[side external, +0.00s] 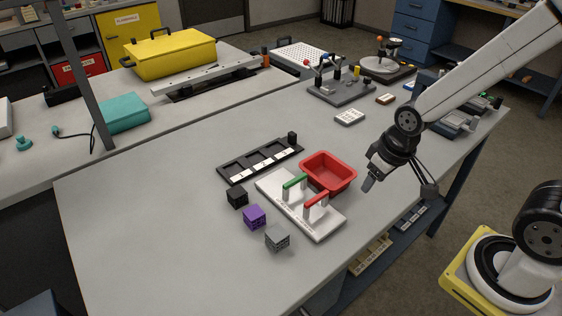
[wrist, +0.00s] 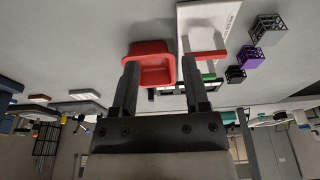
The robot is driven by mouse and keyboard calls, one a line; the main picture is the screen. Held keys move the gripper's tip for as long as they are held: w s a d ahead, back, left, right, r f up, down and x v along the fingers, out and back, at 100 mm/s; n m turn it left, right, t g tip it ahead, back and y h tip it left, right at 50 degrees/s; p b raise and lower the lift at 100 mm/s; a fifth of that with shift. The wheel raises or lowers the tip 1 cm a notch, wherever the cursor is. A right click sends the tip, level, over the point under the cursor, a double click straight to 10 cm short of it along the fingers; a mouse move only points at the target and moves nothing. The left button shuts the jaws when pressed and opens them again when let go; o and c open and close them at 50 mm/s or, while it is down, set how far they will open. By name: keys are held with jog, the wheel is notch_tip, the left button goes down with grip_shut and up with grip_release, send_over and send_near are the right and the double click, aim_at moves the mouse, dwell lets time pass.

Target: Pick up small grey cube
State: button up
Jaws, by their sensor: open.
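The small grey lattice cube (side external: 277,239) stands on the table, nearest the front edge in a row with a purple cube (side external: 254,216) and a black cube (side external: 237,197). In the wrist view the grey cube (wrist: 268,29) is at the upper right, apart from my gripper. My gripper (side external: 398,188) hangs above the table's right edge, right of the red tray, well away from the grey cube. Its two fingers are apart with nothing held between them, as the wrist view (wrist: 162,75) also shows.
A white board (side external: 325,225) with green and red handles lies between my gripper and the cubes. A red tray (side external: 344,184) and a black numbered rack (side external: 233,173) stand behind it. The table's left part is clear. Equipment (side external: 345,87) stands at the back.

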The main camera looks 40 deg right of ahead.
jog(key=shift+o, duration=0.2)
jog(key=o, duration=0.5)
jog(key=m+g+y, duration=0.3)
jog(key=m+y, duration=0.2)
jog(key=m, duration=1.3)
send_near(277, 233)
jog(key=shift+a+x, duration=0.2)
jog(key=shift+x, duration=1)
jog(key=shift+s, duration=0.1)
jog(key=shift+a+f+h, duration=0.15)
jog(key=shift+a+f, duration=0.1)
jog(key=shift+f, duration=0.3)
jog(key=shift+a+f+h, duration=0.15)
jog(key=shift+a+f, duration=0.05)
jog(key=shift+f, duration=0.35)
